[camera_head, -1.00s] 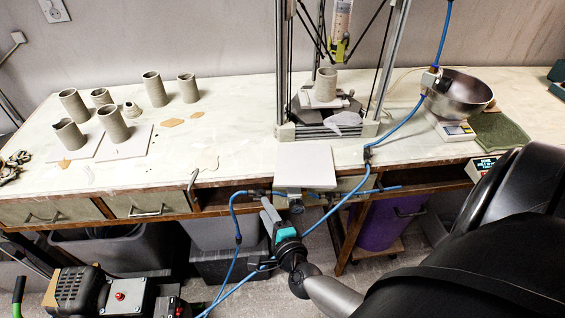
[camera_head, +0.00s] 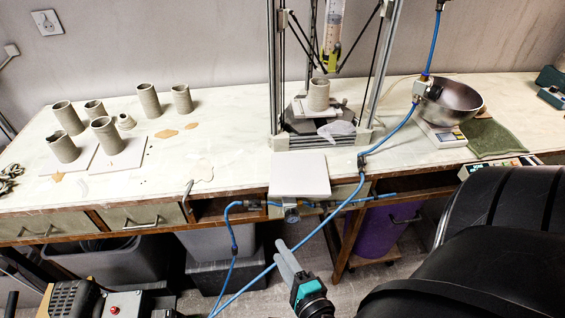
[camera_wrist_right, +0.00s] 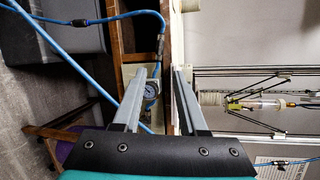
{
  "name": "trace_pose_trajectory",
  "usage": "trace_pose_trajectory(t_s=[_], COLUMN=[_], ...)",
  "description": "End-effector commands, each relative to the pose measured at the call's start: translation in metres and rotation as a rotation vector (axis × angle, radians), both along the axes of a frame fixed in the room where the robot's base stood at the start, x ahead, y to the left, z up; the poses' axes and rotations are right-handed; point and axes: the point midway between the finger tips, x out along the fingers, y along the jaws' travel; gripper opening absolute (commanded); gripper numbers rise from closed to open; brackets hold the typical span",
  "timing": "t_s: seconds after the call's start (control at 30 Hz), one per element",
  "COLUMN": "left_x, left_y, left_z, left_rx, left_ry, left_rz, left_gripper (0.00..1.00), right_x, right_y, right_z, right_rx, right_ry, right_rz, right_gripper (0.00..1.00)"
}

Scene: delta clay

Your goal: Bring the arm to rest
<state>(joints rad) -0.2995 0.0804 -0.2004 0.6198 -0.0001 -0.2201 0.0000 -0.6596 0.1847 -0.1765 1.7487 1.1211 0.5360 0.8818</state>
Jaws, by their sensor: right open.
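My right gripper (camera_head: 289,258) is in front of the workbench, below the level of its top, with grey fingers and a teal body. In the right wrist view its two fingers (camera_wrist_right: 163,100) stand apart with nothing held between them. They point toward the bench front, where a pressure gauge (camera_wrist_right: 152,89) shows. In the head view a blue hose (camera_head: 322,228) passes close beside the gripper; I cannot tell whether they touch. My right arm fills the lower right of the head view. My left gripper is not in view.
The workbench (camera_head: 228,112) carries several clay cylinders (camera_head: 104,130) at left and a clay printer with a cylinder (camera_head: 319,94). A white board (camera_head: 300,174) juts over the front edge. A metal bowl (camera_head: 450,102) sits on a scale at right. Bins (camera_head: 120,256) stand underneath.

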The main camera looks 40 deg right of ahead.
Motion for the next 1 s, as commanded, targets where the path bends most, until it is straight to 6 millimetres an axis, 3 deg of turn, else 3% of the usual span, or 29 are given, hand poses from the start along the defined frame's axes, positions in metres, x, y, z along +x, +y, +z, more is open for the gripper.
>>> trace_pose_trajectory(t_s=[0.4,0.53,0.67,0.77,0.87,1.0], left_x=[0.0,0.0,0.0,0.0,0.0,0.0], left_y=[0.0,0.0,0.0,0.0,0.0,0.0], left_z=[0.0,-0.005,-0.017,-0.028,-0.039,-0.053], left_rx=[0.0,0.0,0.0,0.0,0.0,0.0], left_ry=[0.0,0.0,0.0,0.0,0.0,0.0], left_rz=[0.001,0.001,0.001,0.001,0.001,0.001], left_gripper=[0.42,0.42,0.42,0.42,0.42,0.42], right_x=[0.0,-0.001,-0.008,-0.024,-0.049,-0.097], right_y=[0.0,0.006,0.023,0.038,0.051,0.059], right_z=[-0.001,-0.023,-0.082,-0.144,-0.205,-0.284], right_rx=[-0.004,-0.075,-0.273,-0.477,-0.669,-0.914], right_ry=[0.003,0.052,0.192,0.339,0.483,0.675], right_rz=[0.002,0.052,0.206,0.386,0.585,0.894], right_gripper=[0.42,0.42,0.42,0.42,0.42,0.42])
